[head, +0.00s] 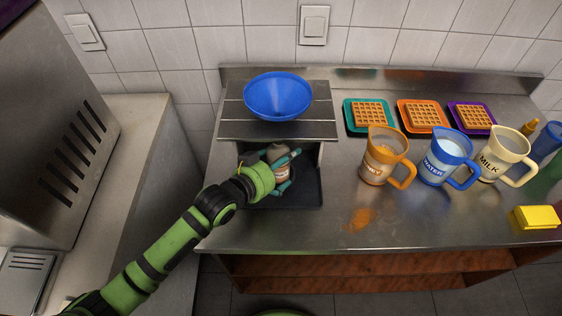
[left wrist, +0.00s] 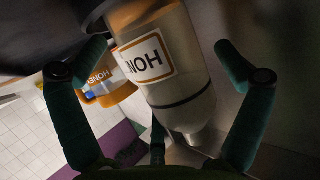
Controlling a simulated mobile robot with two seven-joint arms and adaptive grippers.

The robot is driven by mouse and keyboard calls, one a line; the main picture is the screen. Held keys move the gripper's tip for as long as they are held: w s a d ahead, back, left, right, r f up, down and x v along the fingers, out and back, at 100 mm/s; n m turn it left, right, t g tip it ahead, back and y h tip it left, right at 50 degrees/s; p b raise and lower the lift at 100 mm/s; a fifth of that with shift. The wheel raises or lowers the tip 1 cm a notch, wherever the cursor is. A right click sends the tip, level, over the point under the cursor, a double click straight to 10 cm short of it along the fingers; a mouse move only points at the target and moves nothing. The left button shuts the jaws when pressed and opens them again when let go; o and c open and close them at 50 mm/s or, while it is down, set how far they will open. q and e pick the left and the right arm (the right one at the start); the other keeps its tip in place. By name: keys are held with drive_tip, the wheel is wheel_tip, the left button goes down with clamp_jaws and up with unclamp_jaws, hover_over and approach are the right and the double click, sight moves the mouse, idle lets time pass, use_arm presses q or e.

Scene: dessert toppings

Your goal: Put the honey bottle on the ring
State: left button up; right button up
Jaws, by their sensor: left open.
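The honey bottle (head: 280,154) is pale with an orange-edged label and stands under the front of the metal stand, over its dark tray (head: 310,194). In the left wrist view the honey bottle (left wrist: 180,88) fills the middle, with part of its label readable and one end cut off by the top edge. My left gripper (head: 289,172) has its teal fingers open around the bottle. In the left wrist view the left gripper (left wrist: 161,74) shows gaps on both sides of the bottle. I cannot make out a ring. My right gripper is not in view.
To the right are an orange jug (head: 378,160), a blue jug (head: 443,160) and a cream jug (head: 497,160), with waffles on trays behind. A yellow block (head: 534,217) lies far right. The counter front is mostly clear.

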use_arm(q)
drive_tip(key=shift+r, duration=0.1)
drive_tip(key=b+v, duration=0.1)
drive_tip(key=v, duration=1.1)
